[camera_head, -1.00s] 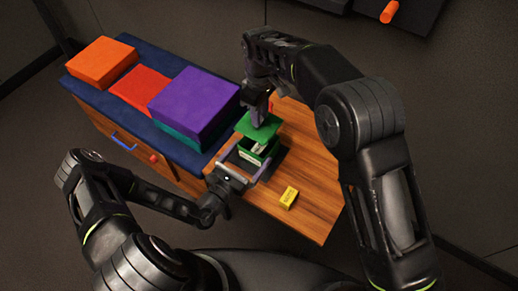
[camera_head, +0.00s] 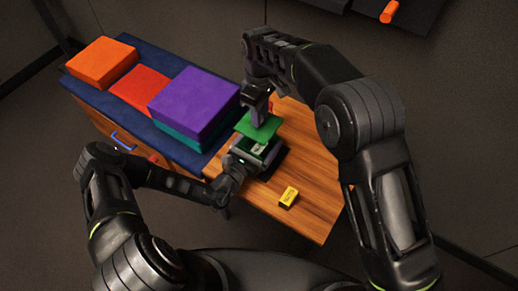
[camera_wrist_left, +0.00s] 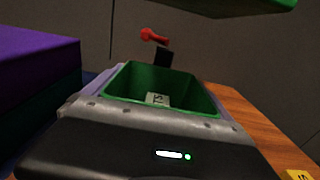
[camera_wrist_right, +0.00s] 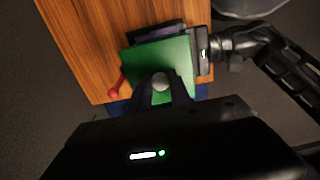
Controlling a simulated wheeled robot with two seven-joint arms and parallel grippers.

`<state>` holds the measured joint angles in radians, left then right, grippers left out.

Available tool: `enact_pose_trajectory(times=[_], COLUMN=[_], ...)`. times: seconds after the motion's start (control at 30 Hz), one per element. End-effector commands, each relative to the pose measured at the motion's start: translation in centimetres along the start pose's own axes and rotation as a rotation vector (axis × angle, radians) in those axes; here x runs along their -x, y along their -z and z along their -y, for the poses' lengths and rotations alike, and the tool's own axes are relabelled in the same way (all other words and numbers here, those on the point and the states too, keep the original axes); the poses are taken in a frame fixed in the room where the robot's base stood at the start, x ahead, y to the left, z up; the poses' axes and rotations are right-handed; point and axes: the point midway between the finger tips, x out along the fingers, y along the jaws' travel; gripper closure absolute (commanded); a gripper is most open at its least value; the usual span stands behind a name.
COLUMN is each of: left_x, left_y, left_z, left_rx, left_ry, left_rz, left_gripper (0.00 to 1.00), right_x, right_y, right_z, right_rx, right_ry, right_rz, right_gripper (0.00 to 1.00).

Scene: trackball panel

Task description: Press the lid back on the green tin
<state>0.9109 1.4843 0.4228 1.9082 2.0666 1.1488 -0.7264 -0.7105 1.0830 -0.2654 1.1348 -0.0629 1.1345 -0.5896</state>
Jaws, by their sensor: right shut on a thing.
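The green tin (camera_head: 258,151) stands open on the wooden top; a small pale label (camera_wrist_left: 157,99) shows inside in the left wrist view. My left gripper (camera_head: 246,158) has its fingers spread on either side of the tin (camera_wrist_left: 150,78); whether they press its walls I cannot tell. My right gripper (camera_head: 257,119) is shut on the round grey knob (camera_wrist_right: 160,82) of the green lid (camera_head: 262,129). The lid hangs above the tin, apart from it, and shows at the top of the left wrist view (camera_wrist_left: 230,7). In the right wrist view it hides the tin.
A yellow block (camera_head: 289,196) lies on the bare wooden top (camera_head: 310,180), towards its front. Purple (camera_head: 195,98), red (camera_head: 140,87) and orange (camera_head: 102,63) blocks stand on the dark blue surface at left. A red-tipped item (camera_wrist_left: 152,36) stands behind the tin.

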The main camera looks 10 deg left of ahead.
Motion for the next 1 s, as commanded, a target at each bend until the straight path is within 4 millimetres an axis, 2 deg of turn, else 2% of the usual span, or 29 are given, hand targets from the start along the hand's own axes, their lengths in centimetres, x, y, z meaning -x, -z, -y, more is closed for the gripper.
enact_pose_trajectory(times=[0.07, 0.77, 0.87, 1.0], left_x=[0.0, 0.0, 0.0, 0.0], left_y=[0.0, 0.0, 0.0, 0.0], left_z=[0.0, 0.0, 0.0, 0.0], left_rx=[0.0, -0.001, -0.001, -0.001], left_ry=[0.0, 0.0, 0.0, 0.0], left_rz=[0.0, 0.0, 0.0, 0.0], left_gripper=[0.2, 0.77, 0.78, 0.78], right_x=[0.0, 0.0, -0.2, -1.6], right_y=[0.0, 0.0, 0.0, -0.1], right_z=[0.0, 0.0, 0.0, 0.1], right_rx=[0.0, 0.0, 0.0, 0.0], right_ry=[0.0, 0.0, 0.0, 0.003], right_rz=[0.0, 0.0, 0.0, 0.003], right_gripper=[1.0, 1.0, 1.0, 1.0])
